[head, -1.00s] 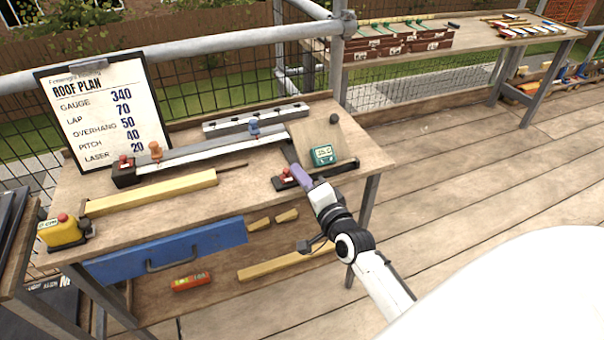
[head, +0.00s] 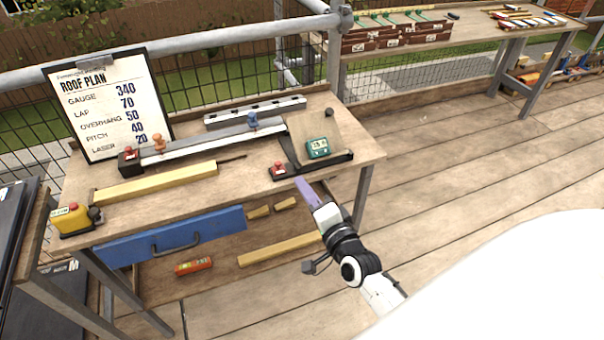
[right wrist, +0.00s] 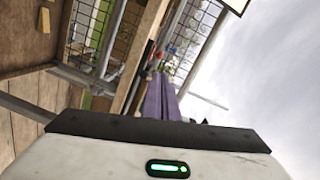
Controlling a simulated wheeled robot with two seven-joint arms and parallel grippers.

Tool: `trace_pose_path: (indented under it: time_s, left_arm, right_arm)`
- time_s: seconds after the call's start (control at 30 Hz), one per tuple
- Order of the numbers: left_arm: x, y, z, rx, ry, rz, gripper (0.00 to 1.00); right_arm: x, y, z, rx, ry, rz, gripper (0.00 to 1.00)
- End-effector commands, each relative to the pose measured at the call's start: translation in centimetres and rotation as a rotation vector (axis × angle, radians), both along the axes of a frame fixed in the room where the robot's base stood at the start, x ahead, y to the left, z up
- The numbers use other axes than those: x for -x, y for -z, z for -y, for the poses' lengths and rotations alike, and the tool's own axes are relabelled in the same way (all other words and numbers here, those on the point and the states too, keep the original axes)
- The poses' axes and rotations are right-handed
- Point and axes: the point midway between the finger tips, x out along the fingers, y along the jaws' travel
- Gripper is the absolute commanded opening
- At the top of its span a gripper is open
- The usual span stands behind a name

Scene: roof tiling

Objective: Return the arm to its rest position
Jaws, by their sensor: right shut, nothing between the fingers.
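My right gripper (head: 302,186) shows in the head view just off the front right edge of the workbench (head: 255,190), beside a black angled stand with a red knob. Its purple fingers are together and hold nothing. They also show in the right wrist view (right wrist: 160,98), with the bench edge and sky beyond. My right arm comes in from the lower right. My left gripper is out of view.
The bench holds a roof plan board (head: 108,105), a grey rail gauge (head: 205,143), a teal digital meter (head: 317,148), a yellow tape device (head: 75,219) and a wooden batten (head: 155,183). A blue drawer (head: 172,236) sits beneath. The deck at the right (head: 450,170) is clear.

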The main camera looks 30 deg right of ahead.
Motion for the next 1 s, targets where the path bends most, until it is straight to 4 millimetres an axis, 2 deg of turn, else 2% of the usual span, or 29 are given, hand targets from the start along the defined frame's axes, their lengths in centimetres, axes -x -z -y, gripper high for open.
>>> trace_pose_path:
  time_s: [0.2, 0.77, 0.87, 0.97, 1.0]
  left_arm:
    - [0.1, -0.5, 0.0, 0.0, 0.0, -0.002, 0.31]
    - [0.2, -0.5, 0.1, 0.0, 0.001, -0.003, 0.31]
    - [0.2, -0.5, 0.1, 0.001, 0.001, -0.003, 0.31]
    - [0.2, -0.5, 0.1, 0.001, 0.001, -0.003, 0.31]
    - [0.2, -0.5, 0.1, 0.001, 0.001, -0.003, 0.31]
  right_arm:
    - [1.0, -0.2, -0.4, 0.0, -0.003, 0.001, 0.0]
    - [1.1, 0.0, -0.5, 0.009, -0.008, -0.005, 0.0]
    - [2.2, 1.5, -1.8, 0.094, -0.056, -0.065, 0.0]
    - [4.9, 4.6, -4.6, 0.295, -0.175, -0.191, 0.0]
    - [6.5, 6.1, -6.0, 0.398, -0.239, -0.248, 0.0]
